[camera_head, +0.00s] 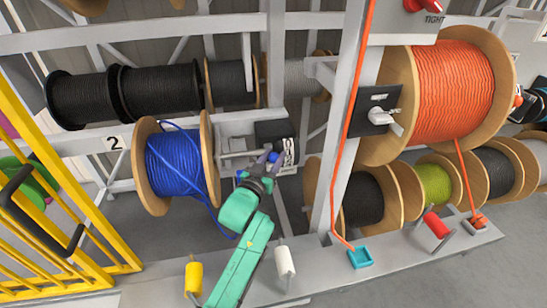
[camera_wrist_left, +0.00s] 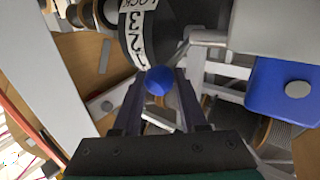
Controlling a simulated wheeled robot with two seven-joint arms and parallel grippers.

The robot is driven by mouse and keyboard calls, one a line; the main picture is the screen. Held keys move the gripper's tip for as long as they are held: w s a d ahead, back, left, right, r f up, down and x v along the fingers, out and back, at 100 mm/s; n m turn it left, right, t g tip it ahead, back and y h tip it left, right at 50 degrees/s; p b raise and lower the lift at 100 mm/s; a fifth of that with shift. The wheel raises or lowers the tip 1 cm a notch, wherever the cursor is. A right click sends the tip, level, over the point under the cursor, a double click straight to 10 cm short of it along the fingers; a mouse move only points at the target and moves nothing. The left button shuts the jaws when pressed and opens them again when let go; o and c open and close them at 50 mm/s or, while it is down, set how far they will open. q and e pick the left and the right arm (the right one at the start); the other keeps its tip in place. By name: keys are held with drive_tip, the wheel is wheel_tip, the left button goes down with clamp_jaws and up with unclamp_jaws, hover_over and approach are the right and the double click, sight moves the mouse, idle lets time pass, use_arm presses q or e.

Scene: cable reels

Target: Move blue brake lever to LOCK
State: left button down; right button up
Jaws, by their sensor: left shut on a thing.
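The blue brake lever's round knob (camera_wrist_left: 158,80) sits between the fingertips of my left gripper (camera_wrist_left: 157,85) in the left wrist view. The gripper is shut on it. Behind the knob is a dark dial with a white scale (camera_wrist_left: 135,38) marked 1, 2, 3 and LOCK. The knob is near the 1 end, and LOCK is at the far end, at the top of the picture. In the head view my left gripper (camera_head: 265,165) is at the dark brake unit (camera_head: 272,132), right of the blue cable reel (camera_head: 180,162). My fingers hide most of the lever there. My right gripper is not in view.
A grey upright post (camera_head: 340,130) stands right of my left arm, with an orange cable along it. The large orange reel (camera_head: 452,92) is beyond it. A yellow gate (camera_head: 62,185) is at the left. A yellow spool (camera_head: 193,277) and a white spool (camera_head: 285,262) stand on the front ledge.

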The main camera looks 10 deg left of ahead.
use_arm(q)
drive_tip(key=shift+a+f, duration=0.1)
drive_tip(key=shift+f, duration=0.45)
drive_tip(key=shift+s+f+b, duration=0.2)
drive_tip(key=shift+f+b, duration=0.1)
drive_tip(key=shift+f, duration=0.35)
drive_tip(key=shift+s+f+b, duration=0.15)
drive_tip(key=shift+f+b, duration=0.15)
drive_tip(key=shift+f, duration=0.3)
drive_tip(key=c, duration=1.4)
unclamp_jaws()
drive_tip(key=shift+r, duration=0.1)
drive_tip(key=o, duration=1)
drive_tip(key=shift+w+a+r, duration=0.1)
drive_tip(key=shift+w, duration=0.1)
drive_tip(key=shift+o, duration=0.3)
drive_tip(key=shift+r, duration=0.15)
drive_tip(key=shift+s, duration=0.1)
drive_tip(key=b+v, duration=0.2)
drive_tip(key=v, duration=1.2)
drive_tip(key=shift+s, duration=0.3)
